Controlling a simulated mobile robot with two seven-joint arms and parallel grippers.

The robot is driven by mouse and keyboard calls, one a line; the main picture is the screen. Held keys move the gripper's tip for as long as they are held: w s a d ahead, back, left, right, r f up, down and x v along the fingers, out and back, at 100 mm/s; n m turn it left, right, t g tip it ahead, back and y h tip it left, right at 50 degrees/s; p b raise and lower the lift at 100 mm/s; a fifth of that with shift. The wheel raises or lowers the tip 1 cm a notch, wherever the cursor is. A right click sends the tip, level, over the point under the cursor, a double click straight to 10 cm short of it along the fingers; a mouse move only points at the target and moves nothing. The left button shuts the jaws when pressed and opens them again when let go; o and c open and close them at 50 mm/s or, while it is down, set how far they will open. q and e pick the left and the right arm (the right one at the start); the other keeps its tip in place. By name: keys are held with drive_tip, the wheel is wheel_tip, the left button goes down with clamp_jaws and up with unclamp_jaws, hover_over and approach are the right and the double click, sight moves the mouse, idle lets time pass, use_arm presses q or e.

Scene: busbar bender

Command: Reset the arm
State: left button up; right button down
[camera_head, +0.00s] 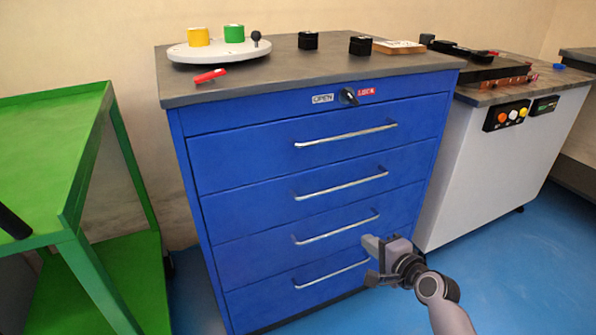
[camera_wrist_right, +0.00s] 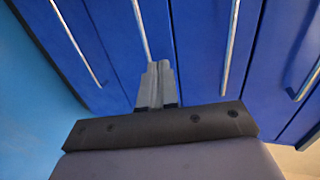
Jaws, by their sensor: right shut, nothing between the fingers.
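My right gripper (camera_head: 371,245) is in front of the lower drawers of the blue cabinet (camera_head: 245,165), at the right of its front. In the right wrist view its two fingers (camera_wrist_right: 155,77) are together with nothing between them. They point towards the blue drawer fronts, and a silver handle (camera_wrist_right: 141,28) runs behind the fingertips. I cannot tell whether they touch it. A small dark object at the far left edge of the head view may be part of my left arm; no left gripper shows.
On the cabinet top are a white round plate (camera_head: 218,51) with yellow and green rolls, a red tool (camera_head: 208,76) and black blocks (camera_head: 308,40). All drawers look closed. A green rack (camera_head: 60,140) stands left. A white machine (camera_head: 490,150) with buttons stands right. Blue floor is open at lower right.

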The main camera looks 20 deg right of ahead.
use_arm(q)
drive_tip(key=s+a+r+y+p, duration=0.1)
drive_tip(key=a+r+p, duration=0.2)
drive_tip(key=r+p, duration=0.4)
drive_tip(key=s+a+r+n+g+y+p, duration=0.1)
drive_tip(key=r+p, duration=0.6)
drive_tip(key=p, duration=1.2)
drive_tip(key=shift+s+a, duration=0.75)
drive_tip(key=shift+a, duration=0.5)
use_arm(e)
drive_tip(key=s+a+r+n+g, duration=0.1)
drive_tip(key=s+a+r+n, duration=0.3)
drive_tip(key=s+n, duration=0.2)
drive_tip(key=s+a+r+n+g, duration=0.1)
drive_tip(key=s+a+r+n, duration=0.4)
drive_tip(key=s+n, duration=0.2)
drive_tip(key=s+a+r+n+g+y, duration=0.1)
drive_tip(key=s+a+r+n+g, duration=0.1)
drive_tip(key=s+a+r+n, duration=0.3)
drive_tip(key=s+n, duration=0.1)
drive_tip(key=s, duration=0.2)
drive_tip(key=shift+s, duration=0.25)
use_arm(q)
drive_tip(key=shift+r, duration=0.1)
drive_tip(key=shift+c, duration=0.4)
use_arm(e)
drive_tip(key=shift+f, duration=0.1)
